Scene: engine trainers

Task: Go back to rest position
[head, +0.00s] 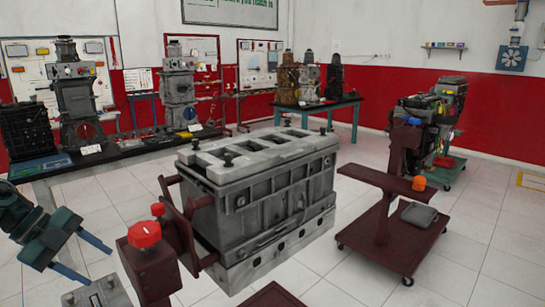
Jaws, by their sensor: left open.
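My left gripper (101,267) is at the lower left of the head view. Its two blue fingers are apart and point to the lower right, with nothing between them. It is to the left of the grey engine block (265,205), apart from it, and left of the red knob (144,234) on the dark red engine stand (150,272). My right gripper does not show in this view.
The engine block is held on the stand in the middle. A dark red wheeled trolley (375,262) stands to its right, with another engine (420,130) behind. A bench (130,149) with engines stands at left. A grey bolted piece (98,294) shows below my gripper.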

